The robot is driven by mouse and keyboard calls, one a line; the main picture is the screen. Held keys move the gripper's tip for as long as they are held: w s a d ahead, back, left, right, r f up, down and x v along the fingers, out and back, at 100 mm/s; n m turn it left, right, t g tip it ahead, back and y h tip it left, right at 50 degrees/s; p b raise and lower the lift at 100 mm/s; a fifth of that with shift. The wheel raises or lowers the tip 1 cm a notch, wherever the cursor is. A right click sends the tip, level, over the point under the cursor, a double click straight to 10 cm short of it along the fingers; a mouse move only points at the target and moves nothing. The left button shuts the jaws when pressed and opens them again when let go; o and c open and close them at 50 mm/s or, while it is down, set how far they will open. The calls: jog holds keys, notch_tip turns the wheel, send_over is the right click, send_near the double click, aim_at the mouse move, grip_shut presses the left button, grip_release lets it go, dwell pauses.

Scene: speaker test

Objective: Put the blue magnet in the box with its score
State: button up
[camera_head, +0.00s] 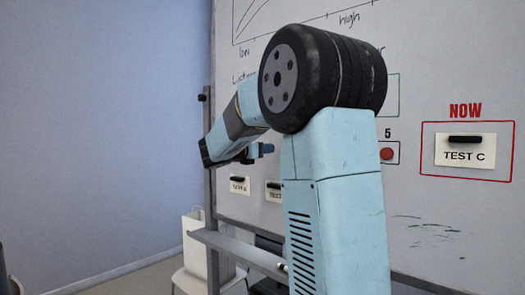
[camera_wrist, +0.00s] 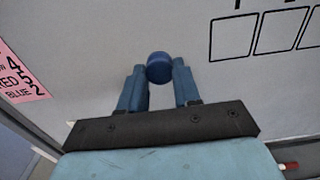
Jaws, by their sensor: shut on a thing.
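The blue magnet (camera_wrist: 159,68) is a round dark-blue knob. In the wrist view it sits between the two blue fingertips of my gripper (camera_wrist: 160,78), which are shut on it. The whiteboard (camera_wrist: 190,25) lies just beyond; I cannot tell whether the magnet touches it. Black-outlined boxes (camera_wrist: 233,38) show at upper right of the wrist view, empty in their visible parts. A pink note (camera_wrist: 20,75) at the left edge reads RED and BLUE with digits 4, 5, 2; BLUE seems to line up with 2. In the head view my gripper (camera_head: 266,149) is left of my elbow.
In the head view a red magnet (camera_head: 387,154) sits in a box under "5". A TEST C card (camera_head: 464,150) hangs in the red NOW frame. Smaller test cards (camera_head: 239,185) hang lower left. A ledge (camera_head: 240,248) runs below the board. My arm hides the board's middle.

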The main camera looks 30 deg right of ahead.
jog(key=shift+v, duration=1.6)
